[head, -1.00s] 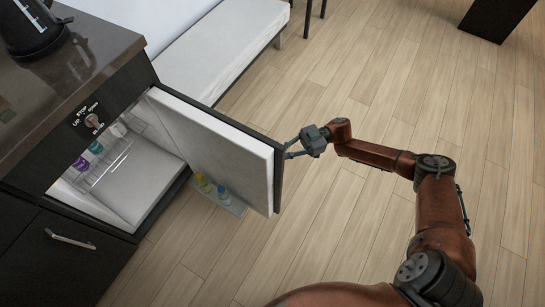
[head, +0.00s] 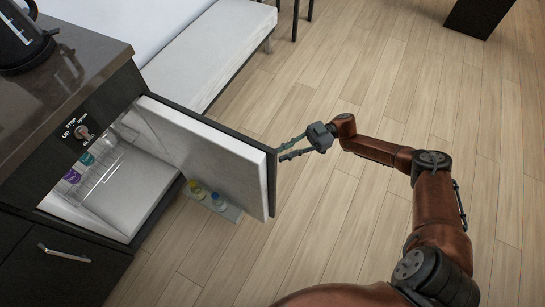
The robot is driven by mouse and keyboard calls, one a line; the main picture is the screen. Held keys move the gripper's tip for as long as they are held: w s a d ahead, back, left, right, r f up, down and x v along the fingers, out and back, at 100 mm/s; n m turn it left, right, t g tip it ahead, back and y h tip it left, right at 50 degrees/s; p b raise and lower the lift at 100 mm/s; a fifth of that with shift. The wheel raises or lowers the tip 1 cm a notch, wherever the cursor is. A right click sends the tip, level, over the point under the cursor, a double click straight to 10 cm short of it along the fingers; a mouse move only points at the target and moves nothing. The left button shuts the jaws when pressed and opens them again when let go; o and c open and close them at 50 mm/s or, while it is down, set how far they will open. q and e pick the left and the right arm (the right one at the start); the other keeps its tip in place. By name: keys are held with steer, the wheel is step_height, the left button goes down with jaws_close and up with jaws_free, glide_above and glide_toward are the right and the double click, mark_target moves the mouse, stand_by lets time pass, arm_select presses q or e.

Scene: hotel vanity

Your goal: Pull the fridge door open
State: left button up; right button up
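The fridge door (head: 215,150) stands wide open, swung out to the right of the fridge. Its white inner face shows, and small bottles (head: 205,196) sit on its lower shelf. The fridge interior (head: 115,180) is exposed, with a wire rack and coloured bottles inside. My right gripper (head: 281,153) is just right of the door's free edge. Its two fingers are spread with a gap between them and nothing held. The fingertips are very near the door edge; I cannot tell whether they touch it. My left gripper is not in view.
A dark counter (head: 60,90) with a black kettle (head: 24,40) is above the fridge. A closed drawer with a metal handle (head: 64,254) is at lower left. A white bed (head: 215,50) lies behind the door.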

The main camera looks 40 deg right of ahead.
steer(key=s+d, duration=0.1)
steer(key=d, duration=0.5)
steer(key=shift+s, duration=0.1)
stand_by(0.4)
